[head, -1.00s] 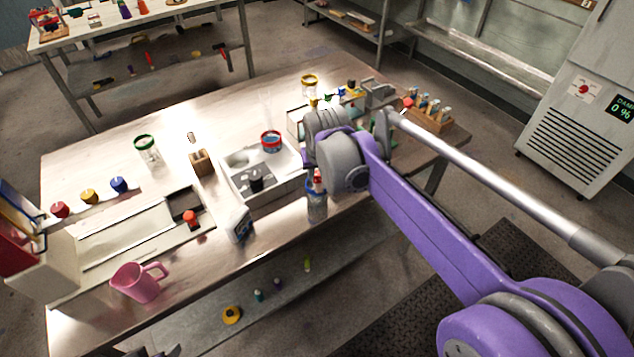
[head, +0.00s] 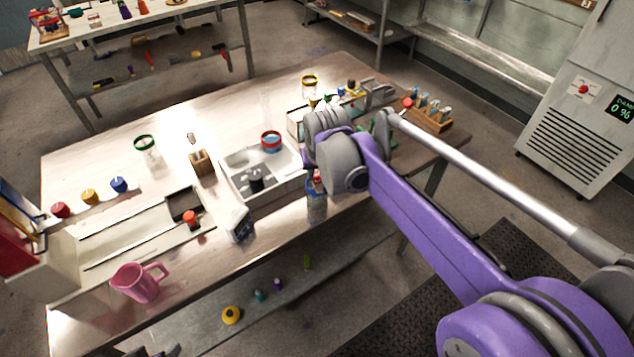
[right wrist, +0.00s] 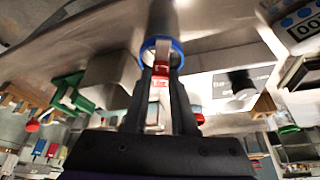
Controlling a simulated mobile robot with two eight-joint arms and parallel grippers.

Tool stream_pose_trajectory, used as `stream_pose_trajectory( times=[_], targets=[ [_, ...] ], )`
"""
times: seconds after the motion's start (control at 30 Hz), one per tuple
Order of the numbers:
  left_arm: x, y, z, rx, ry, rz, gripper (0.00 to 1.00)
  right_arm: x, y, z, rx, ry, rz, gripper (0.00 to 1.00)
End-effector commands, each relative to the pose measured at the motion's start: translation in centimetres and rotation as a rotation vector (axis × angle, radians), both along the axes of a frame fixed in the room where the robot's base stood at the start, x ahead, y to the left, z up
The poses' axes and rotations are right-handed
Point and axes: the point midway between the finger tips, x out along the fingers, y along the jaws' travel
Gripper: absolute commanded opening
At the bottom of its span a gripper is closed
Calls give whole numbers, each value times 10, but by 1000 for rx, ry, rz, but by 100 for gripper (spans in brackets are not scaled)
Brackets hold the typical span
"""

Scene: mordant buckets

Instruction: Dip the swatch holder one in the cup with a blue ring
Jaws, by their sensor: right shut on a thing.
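My right gripper (right wrist: 160,92) is shut on a red swatch holder (right wrist: 160,72), seen in the right wrist view. The cup with a blue ring (right wrist: 177,47) is right at the fingertips, and the holder overlaps its rim there. I cannot tell how far the holder is inside the cup.
A sink (head: 236,179) with a red-ringed cup (head: 271,142) lies left of my arm. Green-ringed (head: 146,147) and yellow-ringed (head: 309,83) cups and a pink jug (head: 138,284) stand on the table.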

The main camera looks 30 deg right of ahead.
Motion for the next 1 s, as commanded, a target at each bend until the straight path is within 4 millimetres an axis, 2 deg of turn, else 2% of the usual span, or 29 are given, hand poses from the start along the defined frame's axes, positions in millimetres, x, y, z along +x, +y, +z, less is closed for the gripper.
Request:
stream_pose_trajectory(
  times=[0.27,0.67,1.0],
  targets=[
    [3,0,7,0,-5,0,67,0,0,8,0,-1,0,0],
    [0,0,1,0,0,0,67,0,0,-1,0,0,0,0],
    [3,0,8,0,-6,0,67,0,0,8,0,-1,0,0]
  ],
)
